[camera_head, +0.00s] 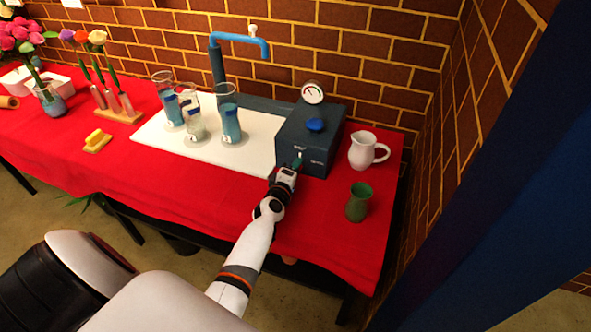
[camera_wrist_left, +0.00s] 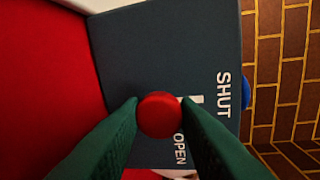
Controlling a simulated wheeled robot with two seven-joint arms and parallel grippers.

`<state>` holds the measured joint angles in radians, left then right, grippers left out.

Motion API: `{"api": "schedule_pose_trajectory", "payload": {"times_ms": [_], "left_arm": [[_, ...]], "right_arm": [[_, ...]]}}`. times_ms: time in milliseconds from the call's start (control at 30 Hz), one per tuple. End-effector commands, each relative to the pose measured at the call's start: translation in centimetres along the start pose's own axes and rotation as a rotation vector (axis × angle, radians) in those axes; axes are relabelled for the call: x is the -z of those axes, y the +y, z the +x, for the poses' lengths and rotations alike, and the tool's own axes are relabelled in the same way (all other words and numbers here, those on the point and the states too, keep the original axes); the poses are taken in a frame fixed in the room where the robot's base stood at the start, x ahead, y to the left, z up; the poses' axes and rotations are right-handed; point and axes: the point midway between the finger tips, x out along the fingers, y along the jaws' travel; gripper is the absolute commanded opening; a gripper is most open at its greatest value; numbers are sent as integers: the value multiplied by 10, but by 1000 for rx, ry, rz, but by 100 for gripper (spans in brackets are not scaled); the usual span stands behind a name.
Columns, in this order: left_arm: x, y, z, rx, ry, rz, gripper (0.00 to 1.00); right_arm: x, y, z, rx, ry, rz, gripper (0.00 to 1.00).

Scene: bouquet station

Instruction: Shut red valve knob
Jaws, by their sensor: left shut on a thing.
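The red valve knob (camera_wrist_left: 160,115) sits on the front of a dark blue-grey box (camera_wrist_left: 150,50) lettered SHUT and OPEN. My left gripper (camera_wrist_left: 158,118) has its green fingers on both sides of the knob and is shut on it. In the head view the box (camera_head: 322,148) stands at the right of the table, with my left gripper (camera_head: 297,164) at its front face. The gripper hides the knob there. A white mark shows beside the knob between the two words, partly covered by a finger. My right gripper is not in view.
A gauge (camera_head: 313,92) and a blue knob (camera_head: 316,124) are on top of the box. A white pitcher (camera_head: 364,151) and a green cup (camera_head: 358,201) stand to its right. Glass cylinders (camera_head: 229,122) and a blue faucet (camera_head: 238,38) are to its left.

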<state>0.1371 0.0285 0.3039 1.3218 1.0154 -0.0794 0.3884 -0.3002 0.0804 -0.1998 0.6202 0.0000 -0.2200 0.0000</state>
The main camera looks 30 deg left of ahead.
Motion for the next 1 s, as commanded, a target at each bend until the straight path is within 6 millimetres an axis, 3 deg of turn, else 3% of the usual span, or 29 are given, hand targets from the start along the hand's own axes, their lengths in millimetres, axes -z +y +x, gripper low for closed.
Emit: {"api": "schedule_pose_trajectory", "payload": {"times_ms": [367,400,533,833,1000], "left_arm": [[0,1,0,-2,1,-7,6],[0,1,0,-2,1,-6,32],[0,1,0,-1,1,-6,50],[0,0,-2,-1,1,-5,50],[0,0,-22,-3,2,-5,50]], "right_arm": [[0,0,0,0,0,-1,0],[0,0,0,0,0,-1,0],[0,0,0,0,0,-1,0],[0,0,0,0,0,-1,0],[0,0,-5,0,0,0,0]]}}
